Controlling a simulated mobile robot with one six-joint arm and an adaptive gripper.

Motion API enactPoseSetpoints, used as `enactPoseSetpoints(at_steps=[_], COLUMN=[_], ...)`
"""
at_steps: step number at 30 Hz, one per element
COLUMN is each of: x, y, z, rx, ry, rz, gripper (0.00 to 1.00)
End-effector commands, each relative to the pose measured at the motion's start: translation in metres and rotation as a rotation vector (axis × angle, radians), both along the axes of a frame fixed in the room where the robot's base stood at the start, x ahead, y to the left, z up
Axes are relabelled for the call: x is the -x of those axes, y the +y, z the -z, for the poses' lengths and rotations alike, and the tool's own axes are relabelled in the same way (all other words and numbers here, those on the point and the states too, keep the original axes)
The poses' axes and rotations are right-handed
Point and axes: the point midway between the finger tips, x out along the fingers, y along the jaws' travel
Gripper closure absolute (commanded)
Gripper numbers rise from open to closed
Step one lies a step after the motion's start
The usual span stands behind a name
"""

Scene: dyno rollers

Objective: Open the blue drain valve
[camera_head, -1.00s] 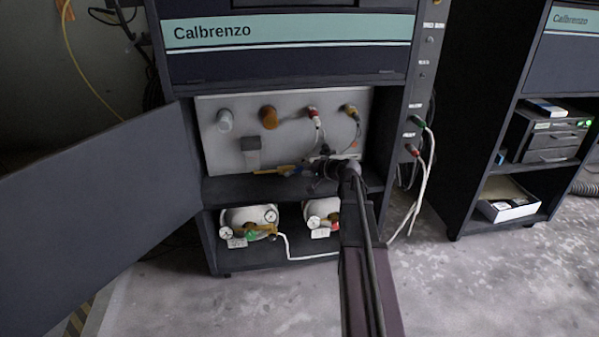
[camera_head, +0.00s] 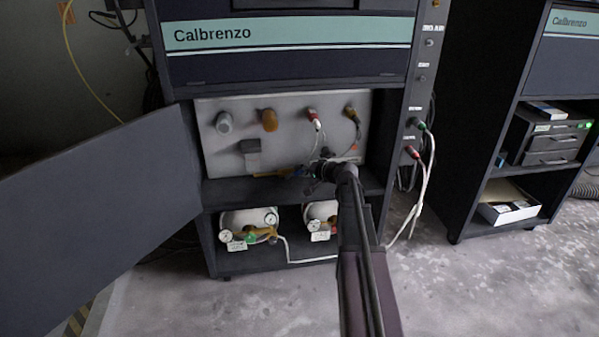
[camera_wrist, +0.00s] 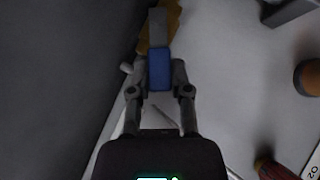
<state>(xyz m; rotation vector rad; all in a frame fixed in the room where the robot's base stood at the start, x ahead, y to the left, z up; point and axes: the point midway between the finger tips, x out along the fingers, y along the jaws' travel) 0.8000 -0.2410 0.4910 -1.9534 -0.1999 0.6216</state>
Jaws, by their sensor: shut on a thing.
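The blue valve handle (camera_wrist: 159,70) shows in the wrist view between the two fingers of my gripper (camera_wrist: 159,78), which is shut on it. A grey stem and a brass-coloured valve body (camera_wrist: 172,22) lie just beyond the handle. In the head view my gripper (camera_head: 308,172) is inside the open cabinet, in front of the lower part of the pale panel (camera_head: 285,150). There the valve is mostly hidden by my gripper and arm, with only a little brass and blue showing left of the gripper.
The cabinet door (camera_head: 110,215) stands open at left. Two white tanks with gauges (camera_head: 245,218) sit on the shelf below. Several knobs and connectors, including an orange knob (camera_head: 269,120), line the panel above. White cables hang at the cabinet's right side.

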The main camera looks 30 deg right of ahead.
Motion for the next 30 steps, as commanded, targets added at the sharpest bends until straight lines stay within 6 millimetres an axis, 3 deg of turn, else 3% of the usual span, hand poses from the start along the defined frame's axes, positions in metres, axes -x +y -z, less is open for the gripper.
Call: enactPoseSetpoints(at_steps=[13, 26, 27, 30], x=[0.0002, 0.0003, 0.0003, 0.0004], y=[-0.0034, -0.0032, -0.0031, -0.0033], z=[0.0128, 0.0105, 0.0105, 0.0104], rx=[-0.173, -0.198, -0.198, -0.198], ry=[-0.049, -0.056, -0.056, -0.056], rz=[-0.002, -0.003, -0.003, -0.003], gripper=[1.0, 1.0, 0.63, 0.39])
